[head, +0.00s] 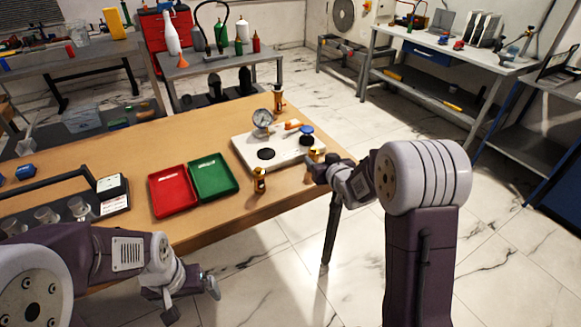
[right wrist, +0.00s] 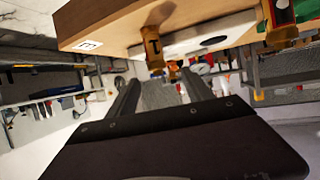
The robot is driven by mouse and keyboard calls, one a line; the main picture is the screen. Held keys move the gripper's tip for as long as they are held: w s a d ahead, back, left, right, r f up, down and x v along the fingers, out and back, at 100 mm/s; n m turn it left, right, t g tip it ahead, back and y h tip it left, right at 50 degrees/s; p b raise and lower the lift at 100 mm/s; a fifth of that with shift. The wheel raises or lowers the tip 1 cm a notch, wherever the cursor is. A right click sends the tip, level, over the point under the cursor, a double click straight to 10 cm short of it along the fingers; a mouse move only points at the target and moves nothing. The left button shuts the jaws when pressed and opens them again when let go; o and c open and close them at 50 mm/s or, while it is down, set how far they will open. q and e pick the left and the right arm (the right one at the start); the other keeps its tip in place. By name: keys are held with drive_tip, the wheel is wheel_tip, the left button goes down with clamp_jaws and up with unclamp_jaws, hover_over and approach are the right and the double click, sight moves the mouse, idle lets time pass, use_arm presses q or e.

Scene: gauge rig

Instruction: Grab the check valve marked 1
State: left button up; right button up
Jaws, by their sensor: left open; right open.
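Several brass fittings that look like check valves are on the wooden table; I cannot read a number 1 on any. One brass valve (head: 315,154) is at the right front corner of the white board, partly hidden by my right gripper (head: 320,172). In the right wrist view this valve (right wrist: 153,47) shows just beyond the open, empty fingers (right wrist: 160,78). Another brass valve (head: 259,180) stands near the front edge, right of the green tray. A third brass fitting (head: 278,98) is behind the board. My left gripper (head: 192,298) is open and empty, low in front of the table.
The white board (head: 246,146) carries a dial gauge (head: 262,119), a blue knob (head: 306,130) and an orange handle. A red tray (head: 172,192) and a green tray (head: 213,178) lie left of it. A black rack with glass jars is further left. Side benches stand behind.

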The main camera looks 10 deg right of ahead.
sight(316, 155)
drive_tip(key=shift+w+d+f, duration=0.6)
drive_tip(key=shift+w+d, duration=0.1)
drive_tip(key=shift+w+a+f, duration=0.1)
drive_tip(key=shift+w+a, duration=0.15)
drive_tip(key=shift+w, duration=0.25)
drive_tip(key=shift+w+a+f, duration=0.1)
drive_tip(key=shift+w+a, duration=0.15)
drive_tip(key=shift+w, duration=0.2)
drive_tip(key=shift+w+d+f+b, duration=0.1)
drive_tip(key=shift+w+f+b, duration=0.2)
drive_tip(key=shift+w, duration=0.1)
drive_tip(key=x, duration=0.4)
drive_tip(key=shift+w+f+b, duration=0.2)
drive_tip(key=shift+w+b, duration=0.1)
drive_tip(key=shift+b, duration=0.05)
drive_tip(key=shift+s, duration=0.1)
drive_tip(key=shift+c, duration=1.2)
clamp_jaws()
